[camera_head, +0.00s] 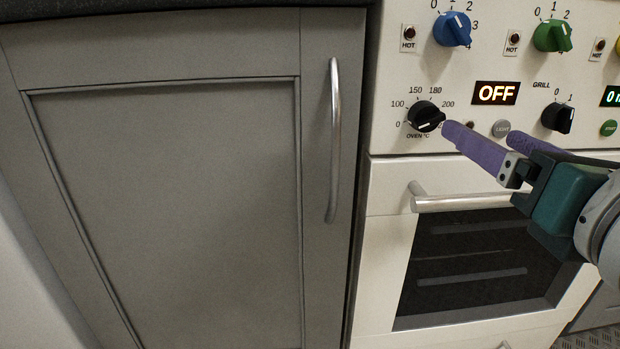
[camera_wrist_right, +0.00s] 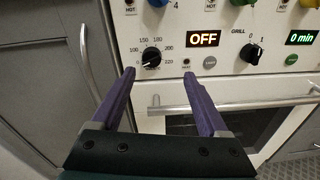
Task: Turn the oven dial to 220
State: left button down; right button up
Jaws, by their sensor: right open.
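The black oven dial (camera_head: 425,116) sits on the cream control panel, with printed numbers around it and "OVEN °C" below. It also shows in the right wrist view (camera_wrist_right: 151,57), where its white mark seems to point to the lower left, near 0; the 220 label is at its lower right. The display beside it (camera_head: 496,93) reads OFF. My right gripper (camera_head: 480,133) has purple fingers spread apart and empty. Its fingers (camera_wrist_right: 158,74) are in front of the panel, just below and right of the dial; I cannot tell whether they touch anything. My left gripper is not in view.
A black grill dial (camera_head: 558,117) is to the right. Blue (camera_head: 452,29) and green (camera_head: 553,35) knobs are above. The oven door handle (camera_head: 465,201) sticks out below the panel. A grey cupboard (camera_head: 170,180) with a vertical handle (camera_head: 334,140) stands left.

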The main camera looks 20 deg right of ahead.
aim_at(433, 119)
jog(key=w+b, duration=0.1)
jog(key=w, duration=0.1)
jog(key=w+n, duration=0.1)
jog(key=w, duration=0.2)
jog(key=w+f+n+b, duration=0.1)
jog(key=w, duration=0.2)
jog(key=shift+w+d+f+t+y+b, duration=0.1)
jog(key=shift+w+d+t+y+b, duration=0.2)
jog(key=shift+d+t+b, duration=0.1)
jog(key=shift+x, duration=0.75)
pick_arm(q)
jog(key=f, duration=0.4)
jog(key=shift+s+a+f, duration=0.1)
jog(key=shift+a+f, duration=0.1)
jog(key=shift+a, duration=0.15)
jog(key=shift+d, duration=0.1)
pick_arm(e)
grip_shut()
